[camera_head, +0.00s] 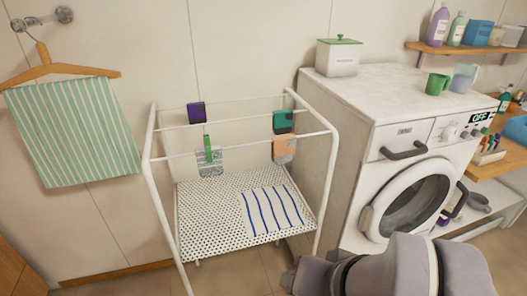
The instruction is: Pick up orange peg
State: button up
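A small orange piece (285,148), likely the orange peg, hangs at the front rail of a white wire rack, on the right. A teal piece (283,122) sits just above and behind it. A purple piece (196,112) is on the rear left rail. My grey arm shows at the bottom right, in front of the washing machine. No gripper fingers can be made out, and nothing is seen touching the orange piece.
The white rack (155,180) has a perforated shelf holding a blue-striped cloth (270,210). A washing machine (345,105) stands close to its right, with a green mug (437,83) and lidded canister (338,58) on top. A striped towel (75,130) hangs at left.

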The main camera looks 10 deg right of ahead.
aim_at(483, 142)
jog(key=z, duration=1.65)
jog(key=i+l+u, duration=0.3)
jog(key=i+l, duration=0.35)
jog(key=i, duration=0.45)
jog(key=i+l+u, duration=0.3)
jog(key=i+l, duration=0.6)
jog(key=i+l+u, duration=0.25)
jog(key=i+l, duration=0.75)
jog(key=l, duration=0.1)
